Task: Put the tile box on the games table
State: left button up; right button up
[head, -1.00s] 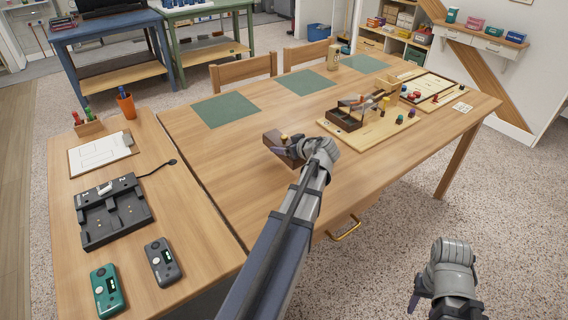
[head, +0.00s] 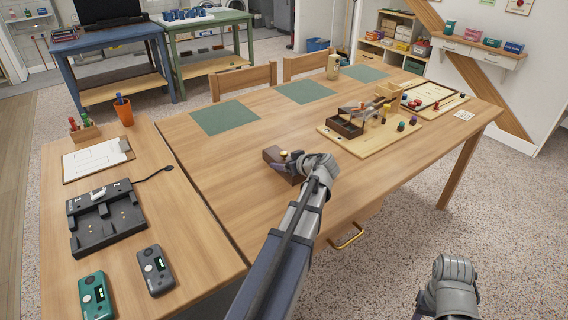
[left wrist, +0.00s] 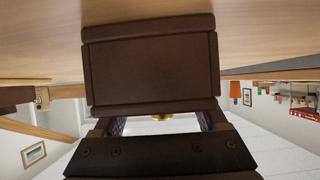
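The tile box (head: 274,157) is a dark brown wooden box with a brass knob. It is at the near middle of the large wooden table (head: 225,165), which I take to be the games table. My left gripper (head: 290,163) has its fingers at the knob end of the box and appears to hold it. In the left wrist view the tile box (left wrist: 152,72) fills the middle, with the knob between the fingers (left wrist: 162,122). I cannot tell whether its underside touches the tabletop. My right gripper (head: 425,308) is low at the right, over the floor, its fingertips mostly cut off.
Green mats (head: 224,117) lie along the table's far side. A wooden board (head: 372,139) with an open dark tray and small pieces lies to the right. A side table (head: 185,225) at left holds a clipboard, a black dock and two handheld devices.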

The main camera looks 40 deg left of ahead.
pick_arm(q)
jog(key=o, duration=0.4)
jog(key=shift+d+r+p, duration=0.25)
jog(key=shift+r+p, duration=0.1)
jog(key=shift+p, duration=0.1)
jog(key=p+v, duration=0.5)
jog(key=v, duration=0.5)
jog(key=shift+s+d+r, duration=0.1)
jog(key=shift+s+d, duration=0.05)
jog(key=shift+s+d+r, duration=0.1)
jog(key=shift+d+r, duration=0.05)
jog(key=shift+d, duration=0.35)
